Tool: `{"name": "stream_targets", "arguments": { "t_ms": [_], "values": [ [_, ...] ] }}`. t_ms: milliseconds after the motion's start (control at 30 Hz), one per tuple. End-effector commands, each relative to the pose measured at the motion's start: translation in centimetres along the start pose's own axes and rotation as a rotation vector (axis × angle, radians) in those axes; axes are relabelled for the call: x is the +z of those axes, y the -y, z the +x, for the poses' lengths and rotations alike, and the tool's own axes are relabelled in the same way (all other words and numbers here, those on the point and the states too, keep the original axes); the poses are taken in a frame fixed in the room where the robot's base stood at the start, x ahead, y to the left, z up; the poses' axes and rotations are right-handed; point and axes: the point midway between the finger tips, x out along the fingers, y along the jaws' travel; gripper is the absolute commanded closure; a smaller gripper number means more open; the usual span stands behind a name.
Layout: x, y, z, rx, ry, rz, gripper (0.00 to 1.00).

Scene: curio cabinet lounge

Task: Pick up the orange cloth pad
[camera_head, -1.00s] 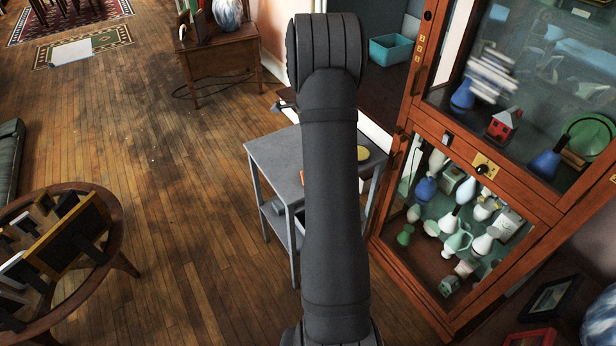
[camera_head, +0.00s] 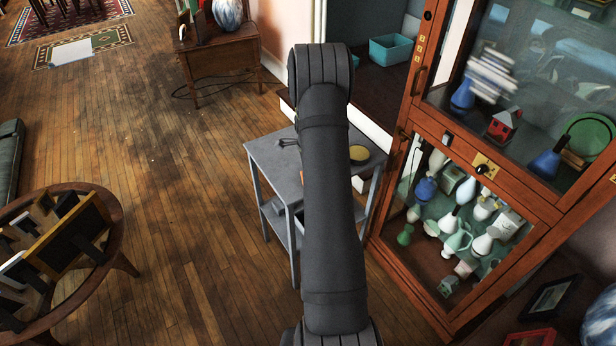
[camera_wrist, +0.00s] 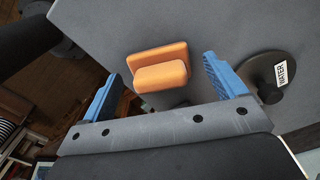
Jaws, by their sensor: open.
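The orange cloth pad (camera_wrist: 160,68) lies on a grey tabletop (camera_wrist: 190,22) in the wrist view. It shows as a flat base with a raised block on top. My gripper (camera_wrist: 161,72) is open, with one blue finger to the left of the pad and one to the right. The pad appears in the gap between them, apart from both fingers. In the head view my arm hides most of the pad and the gripper above the small grey table (camera_head: 268,158).
A dark round item with a WATER label (camera_wrist: 285,71) lies close to the right finger. The glass-fronted cabinet (camera_head: 408,120) stands close on the right.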

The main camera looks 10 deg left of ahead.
Motion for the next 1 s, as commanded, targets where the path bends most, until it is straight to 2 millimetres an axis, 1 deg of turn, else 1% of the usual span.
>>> {"name": "stream_targets", "arguments": {
  "t_ms": [167, 200, 267, 300, 433, 467, 500, 767, 867, 1000],
  "values": [
    [0.0, 0.0, 0.1, -0.002, 0.0, 0.0, 0.11],
    [0.0, 0.0, 0.1, -0.001, 0.0, 0.0, 0.13],
    [0.0, 0.0, 0.1, -0.001, 0.0, 0.0, 0.25],
    [0.0, 0.0, 0.1, -0.001, 0.0, 0.0, 0.32],
    [0.0, 0.0, 0.1, -0.001, 0.0, 0.0, 0.58],
    [0.0, 0.0, 0.1, -0.001, 0.0, 0.0, 0.59],
    [0.0, 0.0, 0.0, -0.001, 0.0, 0.0, 0.63],
    [0.0, 0.1, -0.2, -0.002, 0.0, 0.0, 0.63],
    [0.0, 0.1, -0.8, -0.002, 0.0, 0.0, 0.63],
    [0.0, 0.1, -2.6, -0.004, 0.0, 0.0, 0.63]
  ]
}}
